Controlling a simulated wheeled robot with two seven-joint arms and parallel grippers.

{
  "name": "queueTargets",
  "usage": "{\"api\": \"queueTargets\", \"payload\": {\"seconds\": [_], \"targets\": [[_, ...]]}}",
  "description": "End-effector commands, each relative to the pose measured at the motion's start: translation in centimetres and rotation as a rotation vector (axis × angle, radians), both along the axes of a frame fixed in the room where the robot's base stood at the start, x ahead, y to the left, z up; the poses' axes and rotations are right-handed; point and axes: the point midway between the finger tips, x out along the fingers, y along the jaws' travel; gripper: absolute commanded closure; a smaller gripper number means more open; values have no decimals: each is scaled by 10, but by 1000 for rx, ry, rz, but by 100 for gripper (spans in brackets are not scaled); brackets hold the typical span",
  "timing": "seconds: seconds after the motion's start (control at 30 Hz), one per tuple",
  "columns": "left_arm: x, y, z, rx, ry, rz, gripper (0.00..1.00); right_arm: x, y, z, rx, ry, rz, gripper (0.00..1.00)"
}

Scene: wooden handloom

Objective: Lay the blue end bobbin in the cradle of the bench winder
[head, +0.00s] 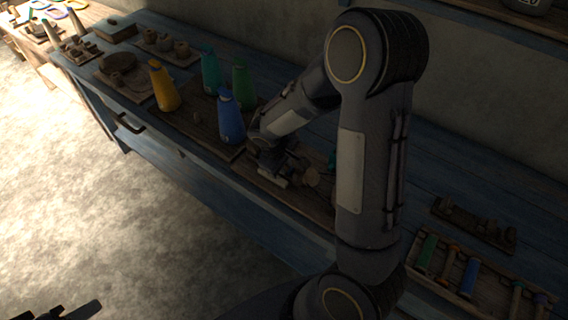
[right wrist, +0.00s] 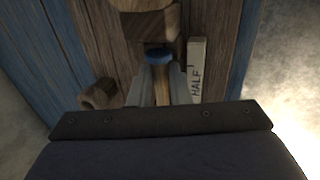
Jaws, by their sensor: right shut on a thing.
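My right gripper (right wrist: 163,80) is shut on a bobbin (right wrist: 158,56) with a blue part just past the fingertips and a wooden part between them. In the right wrist view it is close to a wooden block (right wrist: 148,22) that looks like part of the bench winder; I cannot tell whether they touch. In the head view my right gripper (head: 270,160) is low over the winder's board, and the bobbin is hidden there. A round wooden piece (head: 311,177) stands beside it. My left gripper (head: 66,311) shows only partly, at the bottom left edge, away from the bench.
A pale block marked HALF (right wrist: 196,68) lies right of the fingers and a wooden piece (right wrist: 98,93) left. A blue cone (head: 231,120) and other coloured cones stand close by on a board. A bobbin tray (head: 448,292) lies at the right, with a wooden rack (head: 472,225) behind.

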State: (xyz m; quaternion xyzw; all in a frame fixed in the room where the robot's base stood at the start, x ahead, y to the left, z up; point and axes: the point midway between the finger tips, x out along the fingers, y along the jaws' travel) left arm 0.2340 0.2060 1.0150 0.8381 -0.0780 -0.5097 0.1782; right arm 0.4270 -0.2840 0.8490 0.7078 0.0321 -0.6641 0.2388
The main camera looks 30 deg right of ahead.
Motion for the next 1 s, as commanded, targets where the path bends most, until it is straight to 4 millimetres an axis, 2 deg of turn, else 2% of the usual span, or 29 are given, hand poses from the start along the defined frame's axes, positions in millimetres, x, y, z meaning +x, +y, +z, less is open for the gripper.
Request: {"api": "queueTargets", "payload": {"seconds": [0.23, 0.27, 0.43, 0.73, 1.0], "targets": [[0, 0, 0, 0, 0, 0, 64, 0, 0, 0, 0, -1, 0, 100], [0, 0, 0, 0, 0, 0, 64, 0, 0, 0, 0, -1, 0, 79], [0, 0, 0, 0, 0, 0, 64, 0, 0, 0, 0, -1, 0, 58], [0, 0, 0, 0, 0, 0, 64, -1, 2, 3, 2, 0, 1, 58], [0, 0, 2, 0, 0, 0, 64, -4, 12, 44, 2, -7, 2, 58]]}}
